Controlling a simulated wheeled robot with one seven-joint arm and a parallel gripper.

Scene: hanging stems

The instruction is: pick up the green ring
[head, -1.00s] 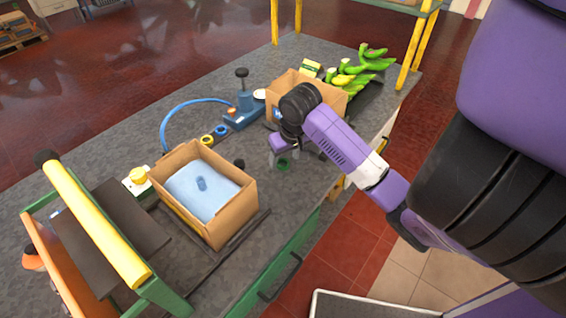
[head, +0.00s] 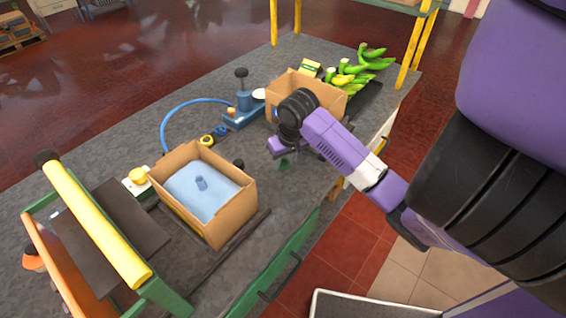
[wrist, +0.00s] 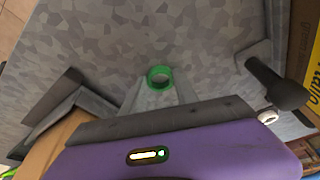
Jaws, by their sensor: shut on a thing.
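The green ring (wrist: 160,76) shows in the wrist view between the ends of my gripper's (wrist: 158,88) two grey fingers. The fingers are shut on it. In the head view the green ring (head: 285,163) is a small green patch at the tips of my gripper (head: 283,160), partly hidden by the fingers. It is over the grey worktop (head: 115,125), between the two cardboard boxes. I cannot tell exactly how high it is above the surface.
An open cardboard box (head: 232,222) with a blue lining stands to the left. Another box (head: 330,98) stands behind my gripper, with green bananas (head: 372,62) beyond it. Yellow and blue rings (head: 207,140) lie on the worktop. A dark-handled tool (wrist: 275,88) is close on the right.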

